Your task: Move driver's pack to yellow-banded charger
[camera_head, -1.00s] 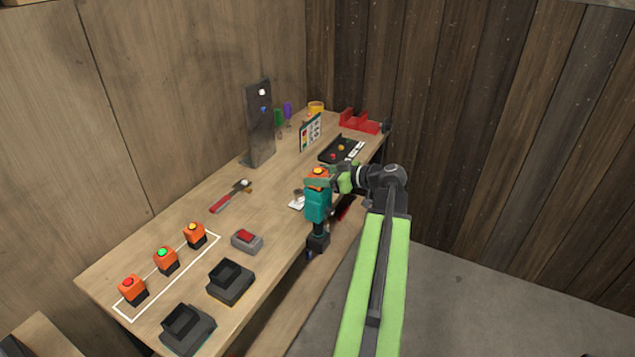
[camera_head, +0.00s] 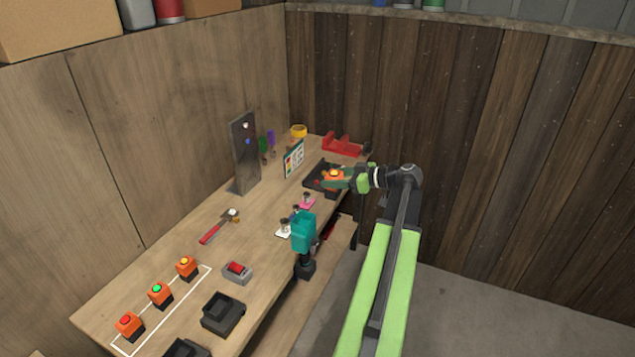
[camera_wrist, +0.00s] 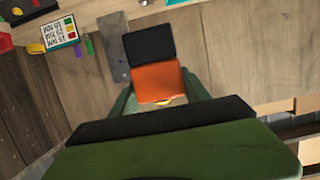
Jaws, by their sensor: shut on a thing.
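My gripper (camera_head: 350,179) is shut on an orange and black pack (camera_head: 332,177) with a yellow top light, held in the air near the table's right edge. In the wrist view the pack (camera_wrist: 157,80) sits between the jaws, its black end pointing away. The teal driver (camera_head: 303,232) stands at the table's front edge with its black end (camera_head: 305,268) low, apart from the held pack. Two black chargers are at the near end: one (camera_head: 222,313) in full view and one (camera_head: 186,348) cut by the frame's bottom. I see no yellow band on either.
Packs with red (camera_head: 129,326), green (camera_head: 159,294) and yellow (camera_head: 186,267) lights stand along a white outline. A grey box with a red switch (camera_head: 237,272), a red-handled tool (camera_head: 217,227), an upright metal plate (camera_head: 244,153) and a red rack (camera_head: 342,145) are on the table (camera_head: 150,257).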

